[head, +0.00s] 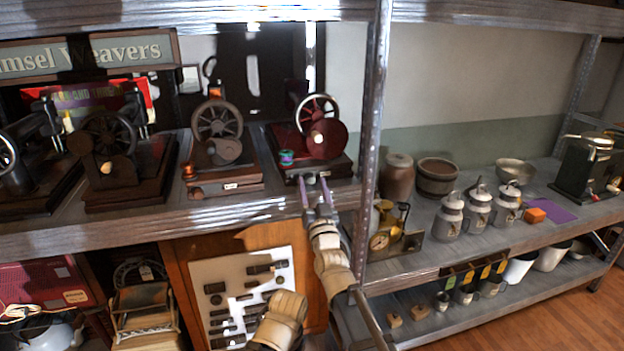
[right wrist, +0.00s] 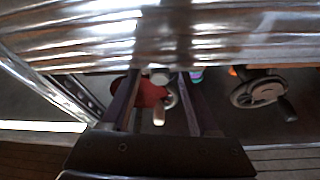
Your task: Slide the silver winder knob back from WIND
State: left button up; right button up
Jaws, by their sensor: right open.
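The dark red hand-crank machine (head: 320,141) stands on a dark base on the upper shelf, with a silver-rimmed wheel behind its red disc and a pale crank handle. Its red disc also shows in the right wrist view (right wrist: 150,94). My right gripper (head: 317,188) is open and empty in front of this machine's base, at the shelf's front edge. In the right wrist view its two fingers frame the red disc and handle, with a small grey part between them. I cannot tell if that part is the silver winder knob; no WIND mark is readable. My left gripper is out of view.
The metal shelf edge (head: 190,224) runs close to my right gripper. A shelf post (head: 372,130) stands just right of the machine. A brown-black machine (head: 220,150) with a spoked wheel is to the left. A green and a copper spool stand on the bases.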

jog(key=shift+w+a+r, duration=0.1)
jog(key=shift+w+r, duration=0.1)
jog(key=shift+w, duration=0.35)
grip_shut()
dwell(1.0)
